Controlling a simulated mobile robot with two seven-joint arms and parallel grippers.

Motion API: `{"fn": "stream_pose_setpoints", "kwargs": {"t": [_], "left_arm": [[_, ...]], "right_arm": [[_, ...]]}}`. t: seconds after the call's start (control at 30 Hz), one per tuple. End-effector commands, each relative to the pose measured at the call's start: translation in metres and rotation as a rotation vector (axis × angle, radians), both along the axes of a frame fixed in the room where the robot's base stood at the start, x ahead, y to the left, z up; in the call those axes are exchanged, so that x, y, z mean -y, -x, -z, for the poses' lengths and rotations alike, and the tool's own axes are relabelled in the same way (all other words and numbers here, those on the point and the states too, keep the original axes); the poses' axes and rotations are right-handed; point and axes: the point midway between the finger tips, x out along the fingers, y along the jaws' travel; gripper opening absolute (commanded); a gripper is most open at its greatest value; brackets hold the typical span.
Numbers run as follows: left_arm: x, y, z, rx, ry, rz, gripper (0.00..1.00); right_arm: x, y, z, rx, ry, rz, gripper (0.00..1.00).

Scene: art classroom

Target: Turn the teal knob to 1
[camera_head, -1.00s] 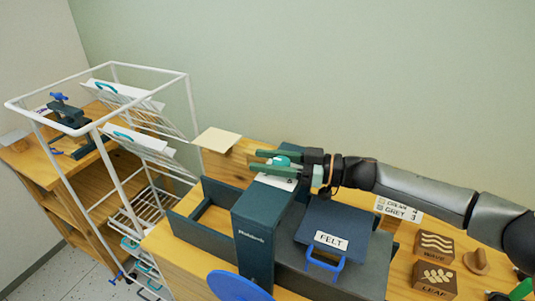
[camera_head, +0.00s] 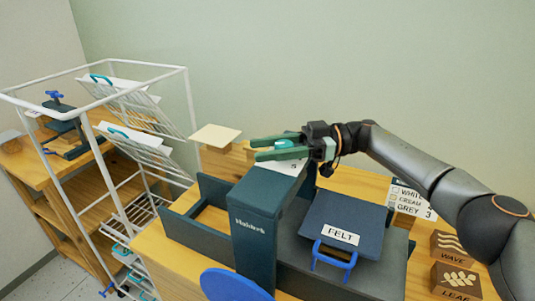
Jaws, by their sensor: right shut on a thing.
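The teal knob (camera_head: 286,135) sits on top of the dark teal press (camera_head: 257,202), above a white dial plate (camera_head: 282,167). My right gripper (camera_head: 258,149) comes in from the right with its green fingers level, and is shut on the knob. The fingers hide most of the knob and part of the plate, so I cannot read the knob's setting. My left gripper is not in view.
A FELT board (camera_head: 345,218) with a blue handle lies on the grey press bed (camera_head: 305,262). A blue disc (camera_head: 232,285) is in front. A white wire rack (camera_head: 186,100) stands left.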

Motion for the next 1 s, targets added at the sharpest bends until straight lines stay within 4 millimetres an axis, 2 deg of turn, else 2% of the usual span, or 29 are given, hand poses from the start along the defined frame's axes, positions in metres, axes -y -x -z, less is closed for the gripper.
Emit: {"fn": "stream_pose_setpoints", "kwargs": {"t": [0.4,0.43,0.7,1.0], "left_arm": [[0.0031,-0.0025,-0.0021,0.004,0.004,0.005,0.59],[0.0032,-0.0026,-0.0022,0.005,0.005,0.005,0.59],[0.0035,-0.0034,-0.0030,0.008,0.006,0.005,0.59],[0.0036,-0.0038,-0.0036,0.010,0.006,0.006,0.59]], "right_arm": [[-0.0010,0.0017,0.0013,-0.001,0.002,-0.010,0.00],[-0.0010,0.0017,0.0013,-0.001,0.002,-0.010,0.48],[-0.0007,0.0012,0.0007,-0.001,0.001,-0.008,0.77],[-0.0003,0.0006,-0.0028,0.001,0.000,-0.007,0.77]]}}
